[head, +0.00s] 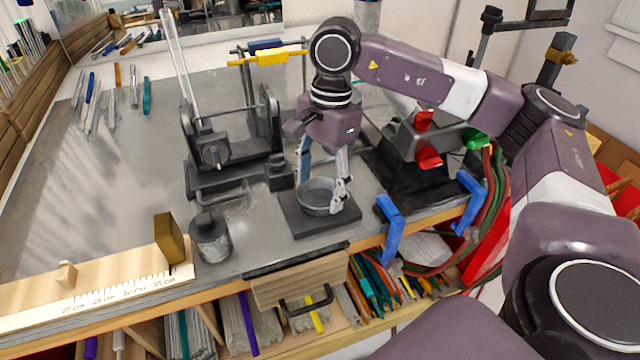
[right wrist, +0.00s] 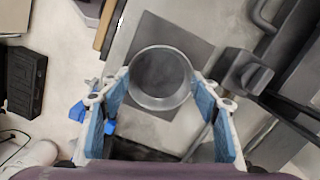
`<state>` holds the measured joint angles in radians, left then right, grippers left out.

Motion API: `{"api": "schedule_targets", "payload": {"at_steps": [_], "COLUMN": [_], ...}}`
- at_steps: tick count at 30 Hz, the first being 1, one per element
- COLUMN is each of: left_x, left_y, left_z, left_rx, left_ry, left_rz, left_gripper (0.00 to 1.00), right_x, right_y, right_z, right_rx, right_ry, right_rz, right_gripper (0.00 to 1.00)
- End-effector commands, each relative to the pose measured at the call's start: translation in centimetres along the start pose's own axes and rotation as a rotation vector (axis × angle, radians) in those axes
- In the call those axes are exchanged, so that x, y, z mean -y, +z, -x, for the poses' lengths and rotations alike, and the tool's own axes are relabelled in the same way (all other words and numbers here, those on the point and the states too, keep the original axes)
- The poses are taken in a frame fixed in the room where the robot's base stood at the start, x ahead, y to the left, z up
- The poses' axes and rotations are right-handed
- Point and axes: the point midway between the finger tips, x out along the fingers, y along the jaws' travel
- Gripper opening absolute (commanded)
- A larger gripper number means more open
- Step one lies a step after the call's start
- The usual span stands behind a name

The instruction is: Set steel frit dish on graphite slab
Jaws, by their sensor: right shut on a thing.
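The steel frit dish (head: 315,196) is a small round grey metal bowl, upright, between the fingers of my right gripper (head: 322,187). That gripper points down and is shut on the dish. The graphite slab (head: 303,226) is a flat dark square directly under the dish, near the bench's front edge. I cannot tell whether the dish's base touches it. In the right wrist view the dish (right wrist: 160,78) shows between the blue-padded fingers (right wrist: 160,92), with the slab (right wrist: 196,45) behind it. My left gripper is not in view.
A dark lidded jar (head: 210,240) stands left of the slab. A black rod stand (head: 208,150) is behind it. The bench at left is mostly clear.

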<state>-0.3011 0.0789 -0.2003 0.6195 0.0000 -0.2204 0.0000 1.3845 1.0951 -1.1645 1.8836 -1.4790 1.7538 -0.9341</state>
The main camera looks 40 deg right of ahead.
Motion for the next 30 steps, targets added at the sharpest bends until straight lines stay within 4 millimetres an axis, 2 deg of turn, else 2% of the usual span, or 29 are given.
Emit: {"api": "schedule_targets", "payload": {"at_steps": [7,8,12,24,26,30], "left_x": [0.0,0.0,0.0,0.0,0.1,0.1], "left_y": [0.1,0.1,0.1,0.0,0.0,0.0], "left_z": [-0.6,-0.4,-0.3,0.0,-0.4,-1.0], "left_rx": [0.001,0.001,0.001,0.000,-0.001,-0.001], "left_ry": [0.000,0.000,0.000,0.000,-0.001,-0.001], "left_rz": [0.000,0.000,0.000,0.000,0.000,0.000], "left_gripper": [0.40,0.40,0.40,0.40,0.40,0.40], "right_x": [0.0,0.0,0.0,0.1,0.1,0.2], "right_y": [0.0,0.0,0.0,0.1,0.1,0.1], "right_z": [-0.5,-0.3,-0.3,0.4,1.1,4.0], "right_rx": [0.000,0.000,0.000,0.000,0.001,0.001], "right_ry": [0.001,0.001,0.001,-0.002,-0.002,-0.005], "right_rz": [0.001,0.001,0.001,0.001,0.001,0.002], "right_gripper": [0.30,0.59,0.74,0.74,0.74,0.74]}}
